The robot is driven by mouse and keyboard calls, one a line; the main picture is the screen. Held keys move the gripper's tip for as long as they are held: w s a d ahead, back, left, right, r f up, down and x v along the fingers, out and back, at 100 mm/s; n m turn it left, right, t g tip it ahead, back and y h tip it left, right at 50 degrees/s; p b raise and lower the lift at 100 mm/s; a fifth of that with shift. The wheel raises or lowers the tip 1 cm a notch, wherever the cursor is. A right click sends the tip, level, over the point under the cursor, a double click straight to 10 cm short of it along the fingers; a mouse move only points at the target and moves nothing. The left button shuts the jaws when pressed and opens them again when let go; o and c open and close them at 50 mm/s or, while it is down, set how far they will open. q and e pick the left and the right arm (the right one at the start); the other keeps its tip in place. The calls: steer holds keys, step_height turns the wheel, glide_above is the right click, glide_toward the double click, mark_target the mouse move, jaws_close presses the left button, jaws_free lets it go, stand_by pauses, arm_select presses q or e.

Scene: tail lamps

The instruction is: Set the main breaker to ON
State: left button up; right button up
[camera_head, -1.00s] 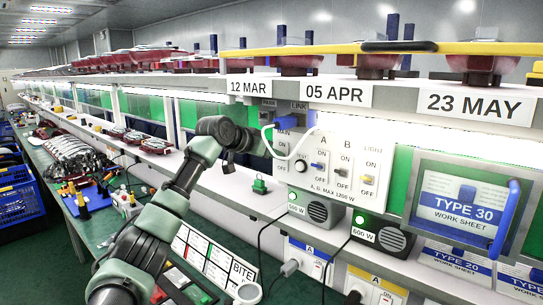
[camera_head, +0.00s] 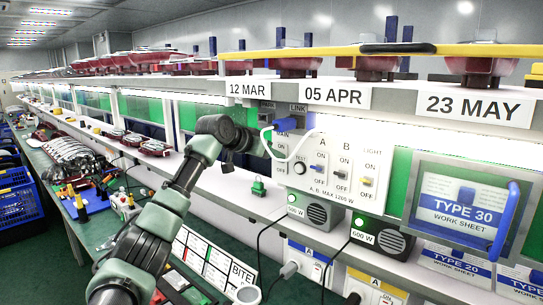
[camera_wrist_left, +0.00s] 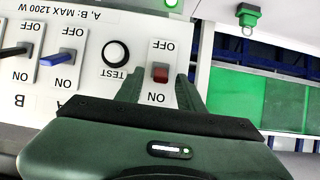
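The white breaker panel (camera_head: 342,150) is on the bench front, right of my left arm in the head view. My left gripper (camera_head: 262,142) is at its left edge and hides the main breaker there. In the upside-down left wrist view, a small red breaker toggle (camera_wrist_left: 159,73) sits between OFF and ON labels. The left gripper's fingers (camera_wrist_left: 160,88) stand apart on either side of it; whether they touch it is unclear. The toggle's exact position is hard to tell. My right gripper is not in view.
A blue-handled work sheet frame (camera_head: 465,205) stands to the right.

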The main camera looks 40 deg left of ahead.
arm_select(q)
steer(key=b+v, duration=0.3)
steer(key=v, duration=0.4)
steer(key=shift+s+r+b, duration=0.2)
steer(key=shift+s+b, duration=0.05)
steer(key=shift+b, duration=0.1)
steer(key=shift+a, duration=0.1)
